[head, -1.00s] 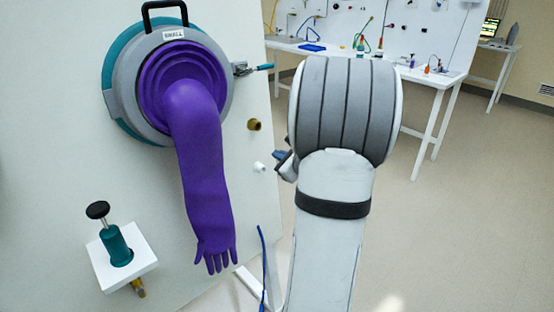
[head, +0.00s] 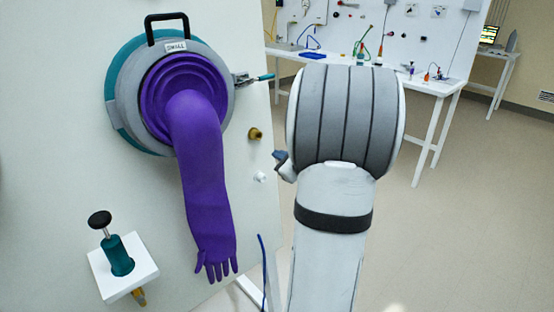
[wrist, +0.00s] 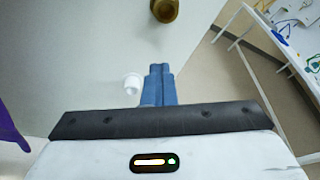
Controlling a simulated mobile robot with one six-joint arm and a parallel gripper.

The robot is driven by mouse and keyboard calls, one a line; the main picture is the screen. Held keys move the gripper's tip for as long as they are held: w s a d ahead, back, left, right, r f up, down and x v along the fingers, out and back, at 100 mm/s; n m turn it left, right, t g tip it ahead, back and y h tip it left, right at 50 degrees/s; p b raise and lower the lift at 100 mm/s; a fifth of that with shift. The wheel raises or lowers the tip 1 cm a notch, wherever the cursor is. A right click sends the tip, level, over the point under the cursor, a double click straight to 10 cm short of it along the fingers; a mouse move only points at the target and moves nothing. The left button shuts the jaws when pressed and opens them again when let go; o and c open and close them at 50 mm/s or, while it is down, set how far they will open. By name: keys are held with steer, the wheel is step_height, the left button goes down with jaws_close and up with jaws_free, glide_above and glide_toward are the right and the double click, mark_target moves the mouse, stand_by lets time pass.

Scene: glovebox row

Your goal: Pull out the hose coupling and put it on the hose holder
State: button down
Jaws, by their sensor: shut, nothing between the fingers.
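A brass cylindrical fitting (head: 255,134) sticks out of the pale panel right of the purple glove. It also shows at the top of the wrist view (wrist: 165,9). A short white peg (head: 261,176) juts out below it and shows in the wrist view (wrist: 132,83). I cannot tell for sure which is the hose coupling or the hose holder. My gripper (head: 280,157) is mostly hidden behind my arm in the head view. In the wrist view its blue fingers (wrist: 158,70) are shut and empty, just right of the white peg and below the brass fitting.
The purple glove (head: 205,190) hangs from its round port left of my gripper. A white shelf (head: 133,279) with a teal, black-knobbed part is lower left. A blue hose (head: 263,270) hangs by the panel's lower edge. Open floor lies right; a white bench (head: 420,86) stands behind.

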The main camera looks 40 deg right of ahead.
step_height(320, 180, up, 24)
steer(key=w+t+p, duration=0.2)
steer(key=w+p, duration=0.1)
steer(key=p, duration=0.3)
steer(key=shift+d+f+h+p, duration=0.15)
steer(key=shift+d+h+p, duration=0.15)
steer(key=shift+d+h, duration=0.1)
stand_by(5.9)
